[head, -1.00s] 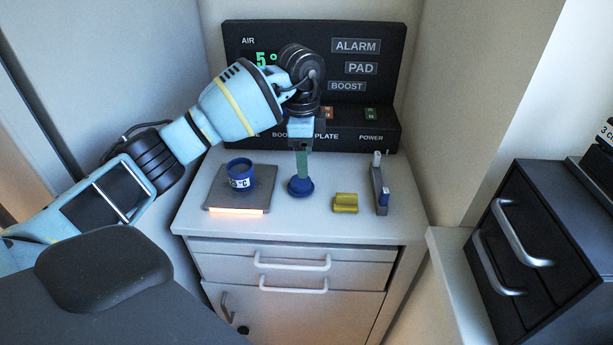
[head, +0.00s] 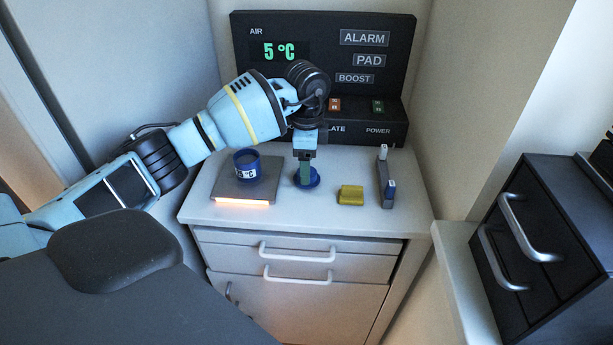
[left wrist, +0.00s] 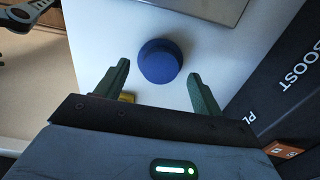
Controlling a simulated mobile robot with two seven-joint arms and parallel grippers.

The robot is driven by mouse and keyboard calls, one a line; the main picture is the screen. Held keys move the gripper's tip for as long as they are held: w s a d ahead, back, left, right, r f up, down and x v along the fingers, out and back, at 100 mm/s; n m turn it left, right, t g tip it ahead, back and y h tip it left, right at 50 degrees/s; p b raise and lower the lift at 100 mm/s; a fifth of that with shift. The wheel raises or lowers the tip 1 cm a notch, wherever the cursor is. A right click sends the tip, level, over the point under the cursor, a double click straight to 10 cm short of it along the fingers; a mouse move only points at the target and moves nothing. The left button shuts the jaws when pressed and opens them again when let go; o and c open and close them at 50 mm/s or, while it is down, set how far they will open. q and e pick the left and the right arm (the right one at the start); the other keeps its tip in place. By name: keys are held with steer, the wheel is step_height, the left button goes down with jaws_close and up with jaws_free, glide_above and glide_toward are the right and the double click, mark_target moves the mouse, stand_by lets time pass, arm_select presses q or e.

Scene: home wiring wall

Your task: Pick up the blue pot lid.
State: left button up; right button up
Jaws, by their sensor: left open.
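The blue pot lid (head: 315,181) lies on the white counter, to the right of the blue pot (head: 246,168). In the head view my left gripper (head: 304,175) points down over the lid, its green fingers partly covering it. In the left wrist view the round blue lid (left wrist: 162,58) shows in the gap between the two spread green fingers (left wrist: 159,70). The gripper is open with nothing held. Whether the fingers touch the lid cannot be told. My right gripper is not in view.
The pot stands on a grey plate (head: 267,193) with a glowing front edge. A yellow block (head: 351,195) and a grey upright holder (head: 384,180) stand to the right of the lid. A black control panel (head: 330,45) rises behind.

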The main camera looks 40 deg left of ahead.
arm_select(q)
steer(key=shift+f, duration=0.9)
steer(key=c, duration=1.1)
steer(key=shift+o, duration=0.2)
step_height(320, 180, up, 10)
